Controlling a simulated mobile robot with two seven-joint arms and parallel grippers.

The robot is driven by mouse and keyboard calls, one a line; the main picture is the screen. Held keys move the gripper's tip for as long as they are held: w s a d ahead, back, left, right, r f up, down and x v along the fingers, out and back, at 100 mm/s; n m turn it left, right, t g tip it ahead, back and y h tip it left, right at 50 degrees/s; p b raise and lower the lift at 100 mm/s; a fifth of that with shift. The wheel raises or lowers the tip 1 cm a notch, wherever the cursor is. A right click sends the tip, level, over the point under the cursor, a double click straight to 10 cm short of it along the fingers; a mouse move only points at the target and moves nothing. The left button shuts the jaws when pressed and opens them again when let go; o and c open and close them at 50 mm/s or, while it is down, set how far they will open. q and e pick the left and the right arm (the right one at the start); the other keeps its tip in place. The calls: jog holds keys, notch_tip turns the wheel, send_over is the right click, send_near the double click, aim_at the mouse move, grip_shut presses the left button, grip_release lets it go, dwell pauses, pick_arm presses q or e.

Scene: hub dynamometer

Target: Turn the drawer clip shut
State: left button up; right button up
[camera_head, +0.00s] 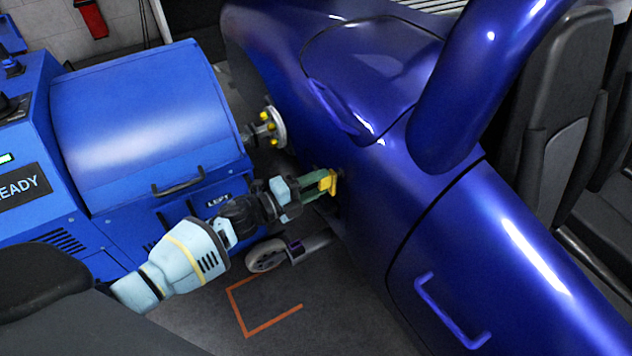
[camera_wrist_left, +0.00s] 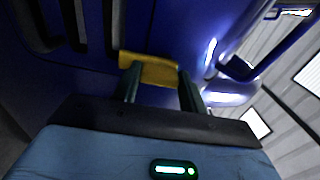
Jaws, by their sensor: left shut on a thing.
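A yellow clip (camera_head: 328,183) sits close against the side of the blue car body, in the middle of the head view. My left gripper (camera_head: 318,186) reaches it from the left, with its green fingers shut on it. In the left wrist view the yellow clip (camera_wrist_left: 150,69) shows as a bar across the tips of the two green fingers (camera_wrist_left: 160,85). The fingers hide part of the clip, and I cannot tell its exact turn or what it is fixed to. My right gripper is in neither view.
The blue dynamometer cabinet (camera_head: 145,115) stands at the left, with a hub flange (camera_head: 268,128) towards the car. A caster wheel (camera_head: 266,255) is below my left gripper. The blue car body (camera_head: 500,260) fills the right. Floor with an orange corner mark (camera_head: 245,325) is clear.

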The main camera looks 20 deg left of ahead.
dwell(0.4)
pick_arm(q)
jog(key=o, duration=0.9)
jog(key=shift+o, duration=0.4)
jog(key=shift+s, duration=0.1)
jog(key=v, duration=0.7)
jog(key=shift+s+a+p, duration=0.25)
jog(key=shift+s+p, duration=0.05)
jog(key=shift+p, duration=0.15)
